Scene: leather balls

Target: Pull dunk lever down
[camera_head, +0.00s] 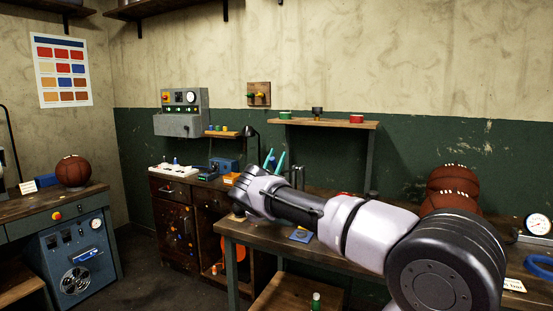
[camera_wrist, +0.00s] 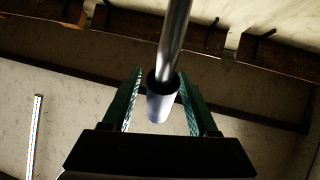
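The lever (camera_wrist: 175,38) shows in the wrist view as a shiny metal rod that runs in from the top edge. It ends in a grey-white cylindrical grip with a dark collar. My gripper (camera_wrist: 161,74) has its two green fingers apart, one on each side of the grip, with narrow gaps that look clear. In the head view my gripper (camera_head: 274,160) shows teal fingertips pointing up above the back of the workbench. I cannot make out the lever there. The lever's base is hidden.
The workbench (camera_head: 258,236) lies under my arm. A wall shelf (camera_head: 330,123) stands behind it to the right. Stacked leather balls (camera_head: 452,188) and a dial gauge (camera_head: 537,225) sit at the right. A grey control box (camera_head: 182,112) hangs on the wall.

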